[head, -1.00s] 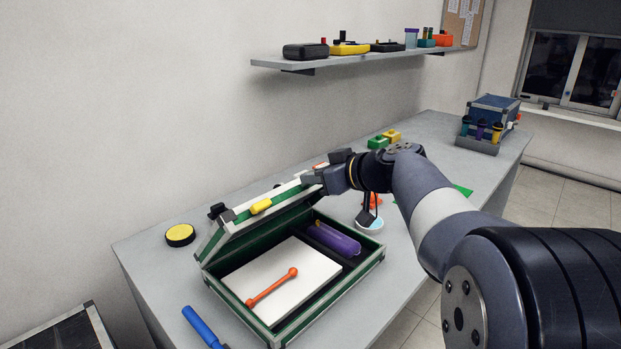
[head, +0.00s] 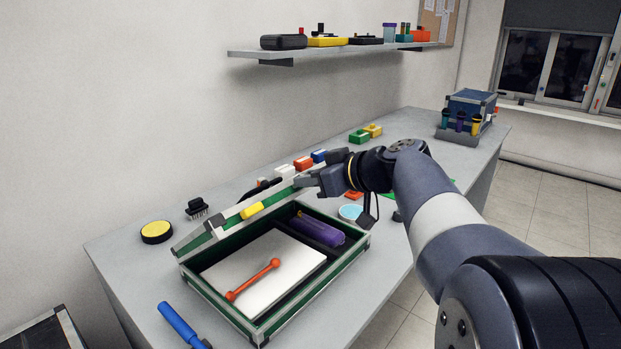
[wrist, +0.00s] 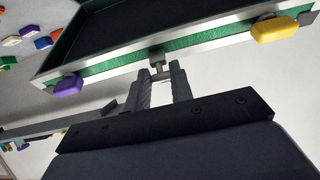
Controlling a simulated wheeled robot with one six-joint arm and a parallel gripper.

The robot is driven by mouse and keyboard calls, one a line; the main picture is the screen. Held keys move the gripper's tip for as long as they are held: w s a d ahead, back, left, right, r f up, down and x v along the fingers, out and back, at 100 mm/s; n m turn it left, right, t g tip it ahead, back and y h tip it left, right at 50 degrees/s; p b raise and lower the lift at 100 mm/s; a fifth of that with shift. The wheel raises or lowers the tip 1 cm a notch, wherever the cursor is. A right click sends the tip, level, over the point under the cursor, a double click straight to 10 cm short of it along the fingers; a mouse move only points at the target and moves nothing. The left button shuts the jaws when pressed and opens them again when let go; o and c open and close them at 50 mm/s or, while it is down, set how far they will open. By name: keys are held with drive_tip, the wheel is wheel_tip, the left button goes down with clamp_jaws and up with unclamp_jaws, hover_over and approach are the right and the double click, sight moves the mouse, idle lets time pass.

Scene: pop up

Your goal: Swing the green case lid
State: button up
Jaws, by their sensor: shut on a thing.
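The green case (head: 345,262) with metal edges stands on the grey table, partly open. Its lid (head: 207,237) is tilted above the back of the case, with a yellow latch (head: 252,210) on its free edge. The lid's edge also shows in the wrist view (wrist: 215,38), with the yellow latch (wrist: 275,28) and a purple latch (wrist: 68,86). My gripper (wrist: 159,77) is shut on a small metal tab at the middle of that edge. In the head view my gripper (head: 304,181) is at the lid's far right part and hides some of it.
Inside the case lie a white panel (head: 275,250), an orange rod (head: 253,280) and a purple cylinder (head: 320,229). A yellow disc (head: 157,232), a black brush (head: 197,208) and several coloured blocks lie behind. A blue-handled tool (head: 178,322) lies in front. A shelf (head: 345,49) hangs above.

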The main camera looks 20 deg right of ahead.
drive_tip(key=s+d+f+b, duration=0.3)
drive_tip(key=f+b, duration=0.4)
drive_tip(key=b, duration=0.3)
drive_tip(key=shift+s+f, duration=0.2)
drive_tip(key=shift+s, duration=0.7)
drive_tip(key=shift+d, duration=0.1)
wheel_tip(320, 180, down, 9)
drive_tip(key=s+d+b, duration=0.2)
drive_tip(key=b, duration=0.8)
drive_tip(key=shift+s, duration=0.4)
